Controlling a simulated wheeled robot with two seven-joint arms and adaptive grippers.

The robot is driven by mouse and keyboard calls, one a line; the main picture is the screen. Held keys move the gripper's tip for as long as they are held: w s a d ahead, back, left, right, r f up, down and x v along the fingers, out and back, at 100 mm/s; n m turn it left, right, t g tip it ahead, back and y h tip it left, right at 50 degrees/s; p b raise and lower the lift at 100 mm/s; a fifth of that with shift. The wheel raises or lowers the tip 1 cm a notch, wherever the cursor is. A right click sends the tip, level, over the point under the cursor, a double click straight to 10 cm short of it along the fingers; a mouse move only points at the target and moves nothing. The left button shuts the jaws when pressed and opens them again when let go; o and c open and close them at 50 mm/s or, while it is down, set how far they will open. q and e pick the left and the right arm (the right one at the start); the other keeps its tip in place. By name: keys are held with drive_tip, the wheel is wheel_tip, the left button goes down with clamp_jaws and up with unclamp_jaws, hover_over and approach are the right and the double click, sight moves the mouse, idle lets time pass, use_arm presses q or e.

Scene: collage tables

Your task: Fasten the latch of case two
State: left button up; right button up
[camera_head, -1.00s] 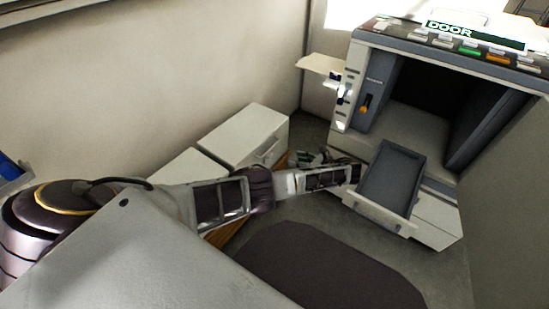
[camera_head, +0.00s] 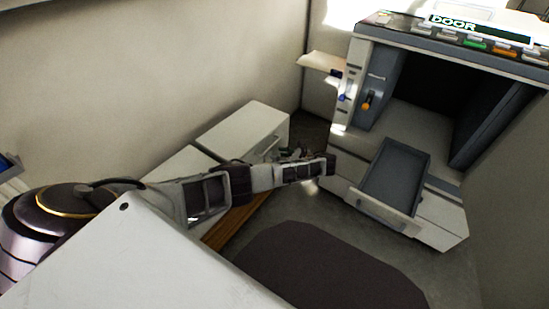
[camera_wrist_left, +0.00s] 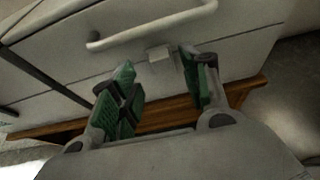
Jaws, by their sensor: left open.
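Two white cases stand side by side along the wall in the head view, a farther one (camera_head: 240,126) and a nearer one (camera_head: 182,163). No number is readable on either. My left gripper (camera_head: 291,154) is beside the front of the farther case, partly hidden by my forearm. In the left wrist view my left gripper (camera_wrist_left: 163,70) is open, with green-padded fingers pointing at a white case front (camera_wrist_left: 190,42). A small grey block, seemingly the latch (camera_wrist_left: 158,53), sits on the seam below the handle (camera_wrist_left: 150,27), between the fingertips. I cannot tell whether it is fastened.
A wooden base (camera_head: 232,220) runs under the cases. A grey machine stands at the right with an open drawer (camera_head: 392,181) and an orange-tipped lever (camera_head: 368,100). A dark mat (camera_head: 320,270) lies on the floor. A white surface (camera_head: 150,255) fills the lower left.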

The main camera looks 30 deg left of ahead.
use_arm(q)
drive_tip(key=shift+b+x, duration=0.5)
drive_tip(key=shift+x, duration=1.25)
drive_tip(key=c, duration=1)
